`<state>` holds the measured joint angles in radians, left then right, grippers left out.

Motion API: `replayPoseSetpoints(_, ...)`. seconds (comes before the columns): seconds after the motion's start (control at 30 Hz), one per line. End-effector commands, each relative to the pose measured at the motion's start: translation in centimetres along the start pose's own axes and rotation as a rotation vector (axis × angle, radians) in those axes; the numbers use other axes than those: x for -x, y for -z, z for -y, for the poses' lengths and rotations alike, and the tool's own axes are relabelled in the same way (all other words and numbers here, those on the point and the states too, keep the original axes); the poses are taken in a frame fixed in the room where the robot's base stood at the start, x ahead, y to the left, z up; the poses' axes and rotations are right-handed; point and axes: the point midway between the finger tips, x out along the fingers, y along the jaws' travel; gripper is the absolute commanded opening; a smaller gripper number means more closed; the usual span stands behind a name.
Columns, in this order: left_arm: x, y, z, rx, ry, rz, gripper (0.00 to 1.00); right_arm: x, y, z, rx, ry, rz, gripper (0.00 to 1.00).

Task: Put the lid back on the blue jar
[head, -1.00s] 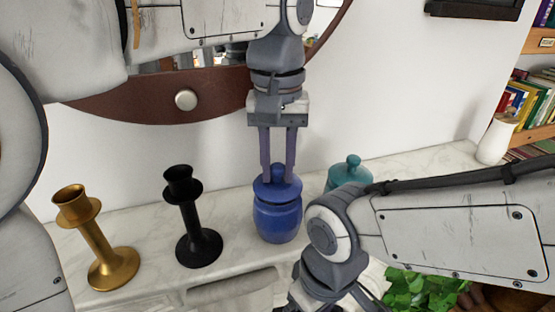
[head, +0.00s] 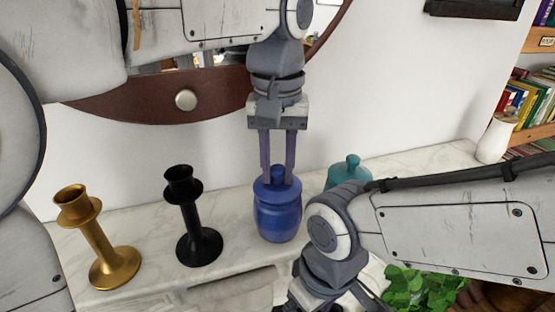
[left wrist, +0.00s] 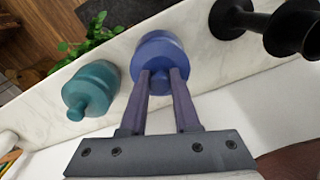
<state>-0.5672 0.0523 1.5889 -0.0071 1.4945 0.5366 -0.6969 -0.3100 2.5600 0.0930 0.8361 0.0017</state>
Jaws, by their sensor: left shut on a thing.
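The blue jar (head: 277,222) stands upright on the marble mantel. Its blue lid (head: 262,188) lies level on the jar's mouth, and no gap shows between them in the head view. My left gripper (head: 277,180) points straight down from above, shut on the lid's knob. In the left wrist view, the fingers of my left gripper (left wrist: 160,78) reach to the lid (left wrist: 163,85), which covers the jar's opening; the jar's body (left wrist: 163,45) shows behind it. My right arm crosses the lower right of the head view, with its gripper out of the frame.
A teal lidded jar (head: 350,172) stands right of the blue jar, partly behind my right arm. A black candlestick (head: 194,225) and a gold candlestick (head: 102,245) stand left on the mantel (head: 140,218). A white vase (head: 496,140) is far right. A plant (head: 425,288) is below the mantel.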

Motion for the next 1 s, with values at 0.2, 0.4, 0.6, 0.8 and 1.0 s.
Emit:
replayPoseSetpoints(0.2,0.0,0.01,-0.01,0.0,0.0,-0.001,0.0,0.0,0.0,0.0,0.0,0.0,0.0,0.9)
replayPoseSetpoints(0.4,0.01,0.01,-0.01,0.0,-0.001,-0.001,0.64,0.0,0.0,0.0,0.0,0.0,0.0,0.9)
replayPoseSetpoints(0.6,0.01,0.02,-0.01,0.0,-0.001,-0.001,0.65,0.0,0.0,0.0,0.0,0.0,0.0,0.9)
replayPoseSetpoints(0.8,-0.01,0.01,-0.01,0.0,0.0,-0.001,0.95,-0.01,0.0,0.0,0.0,0.0,0.0,0.9)
replayPoseSetpoints(1.0,0.0,0.01,-0.01,0.0,0.0,-0.001,0.95,0.0,0.0,0.0,0.002,0.0,0.0,0.9)
